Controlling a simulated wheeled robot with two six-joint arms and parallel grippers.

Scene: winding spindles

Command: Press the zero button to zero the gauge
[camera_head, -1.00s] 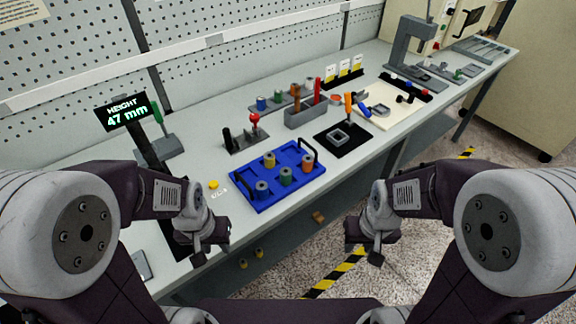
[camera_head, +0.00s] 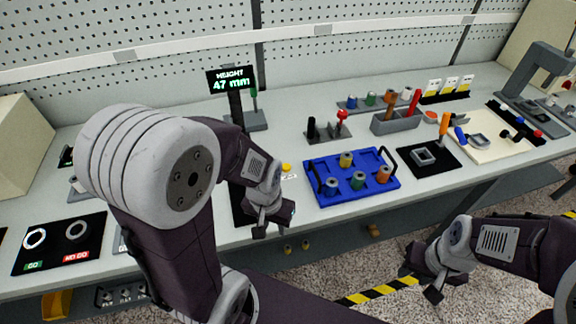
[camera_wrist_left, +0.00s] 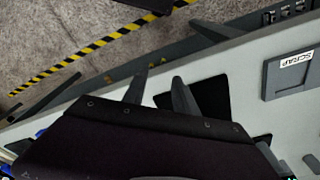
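The height gauge display (camera_head: 231,79) reads "HEIGHT 47 mm" on a dark post at the back of the bench. The yellow button (camera_head: 286,168) sits on the bench right of the post, with small lettering beside it that is too small to read here. My left gripper (camera_head: 272,218) is in front of the button, near the bench's front edge, apart from it and empty. In the left wrist view its two fingers (camera_wrist_left: 158,90) stand apart. My right gripper (camera_head: 422,282) is open and empty, low in front of the bench over the floor.
A blue tray (camera_head: 324,199) with several spools stands right of the button. A black mat (camera_head: 60,258) with GO and NO GO rings lies at the left. A grey holder (camera_head: 396,124) and a black mat (camera_head: 448,166) are further right. A SCRAP plate (camera_wrist_left: 290,75) shows in the left wrist view.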

